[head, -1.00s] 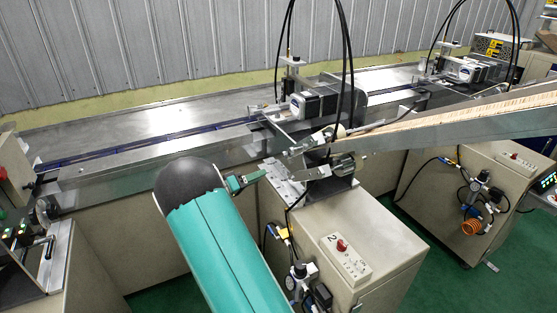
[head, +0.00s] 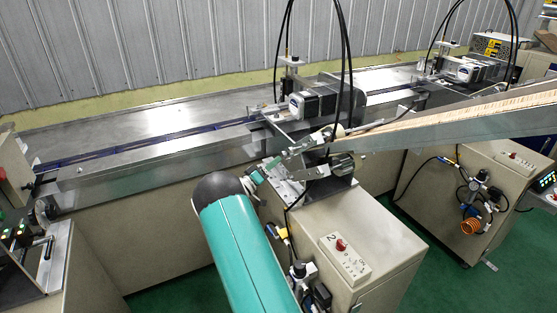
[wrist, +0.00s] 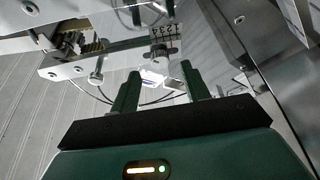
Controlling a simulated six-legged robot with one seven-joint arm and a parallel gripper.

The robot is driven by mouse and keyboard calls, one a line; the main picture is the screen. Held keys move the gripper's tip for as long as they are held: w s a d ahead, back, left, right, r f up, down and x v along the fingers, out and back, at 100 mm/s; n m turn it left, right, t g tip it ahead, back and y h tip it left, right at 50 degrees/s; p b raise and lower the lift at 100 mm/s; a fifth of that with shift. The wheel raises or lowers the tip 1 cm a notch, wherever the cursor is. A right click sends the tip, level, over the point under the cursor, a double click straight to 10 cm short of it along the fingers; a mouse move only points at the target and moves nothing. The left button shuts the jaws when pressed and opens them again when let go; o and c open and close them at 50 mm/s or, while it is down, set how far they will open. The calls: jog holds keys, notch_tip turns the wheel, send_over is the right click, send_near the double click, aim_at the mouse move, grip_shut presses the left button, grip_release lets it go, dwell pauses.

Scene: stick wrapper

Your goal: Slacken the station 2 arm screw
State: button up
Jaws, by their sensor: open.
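The station 2 cabinet (head: 385,240) carries a control panel (head: 345,258) marked 2. On top of it stands a metal bracket and arm mechanism (head: 325,168). My gripper (head: 268,170) is at the left side of this mechanism, close to its metal arm. In the wrist view my gripper (wrist: 160,82) is open, with its two green fingers apart. A pale, shiny fitting (wrist: 155,74) shows beyond and between the fingertips. I cannot tell which of these is the arm screw, and contact is unclear.
A long slanted chute (head: 450,122) of sticks runs right from the mechanism. A motor unit (head: 322,102) sits behind on the steel conveyor bed (head: 160,122). Black cables loop above. In the wrist view a steel plate (wrist: 245,60) stands close on the right.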

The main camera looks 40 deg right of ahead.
aim_at(282, 156)
jog(key=shift+x, duration=1.75)
jog(key=shift+c, duration=0.5)
jog(key=c, duration=0.9)
jog(key=shift+n, duration=0.3)
